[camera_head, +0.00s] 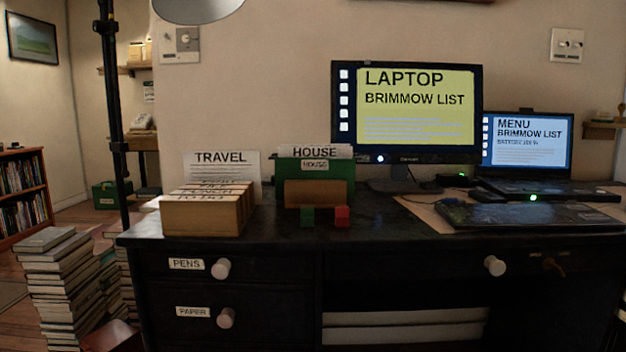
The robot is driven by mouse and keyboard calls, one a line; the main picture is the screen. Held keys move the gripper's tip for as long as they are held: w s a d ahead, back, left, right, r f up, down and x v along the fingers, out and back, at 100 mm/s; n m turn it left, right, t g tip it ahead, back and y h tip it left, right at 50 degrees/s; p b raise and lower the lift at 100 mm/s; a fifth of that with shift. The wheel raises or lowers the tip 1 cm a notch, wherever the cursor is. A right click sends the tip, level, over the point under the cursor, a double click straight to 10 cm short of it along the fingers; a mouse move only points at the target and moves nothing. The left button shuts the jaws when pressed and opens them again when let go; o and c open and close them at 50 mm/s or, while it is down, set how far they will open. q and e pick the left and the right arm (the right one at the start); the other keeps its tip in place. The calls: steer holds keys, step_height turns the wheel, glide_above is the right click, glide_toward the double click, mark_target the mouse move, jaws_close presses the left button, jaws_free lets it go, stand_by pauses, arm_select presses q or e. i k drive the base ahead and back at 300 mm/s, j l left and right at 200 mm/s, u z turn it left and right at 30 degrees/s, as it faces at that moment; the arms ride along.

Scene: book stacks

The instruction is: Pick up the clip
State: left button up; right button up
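I cannot make out a clip in the head view. On the front part of the black desk (390,225) stand a small green block (307,217) and a small red block (342,216), side by side with a gap between them. They are too small to tell whether either is a clip. Just behind them is a brown box (316,193) in front of a green holder (343,168) labelled HOUSE. Neither of my grippers shows in the view.
A wooden card box (203,216) sits left on the desk, before a TRAVEL sheet (222,160). A monitor (420,110), laptop (528,140) and keyboard (530,215) fill the right. Drawers have white knobs (221,268). Book stacks (57,275) and a black pole (112,120) stand left.

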mark_target(306, 213)
steer(key=i+j, duration=0.2)
steer(key=i+j+z, duration=0.15)
steer(key=j, duration=0.2)
steer(key=i+j+z, duration=0.15)
steer(key=j, duration=0.2)
steer(key=i+j+z, duration=0.15)
steer(key=j, duration=0.25)
steer(key=j+z, duration=0.15)
steer(key=j, duration=0.25)
steer(key=i+j+z, duration=0.15)
steer(key=j, duration=0.25)
steer(key=z, duration=1.5)
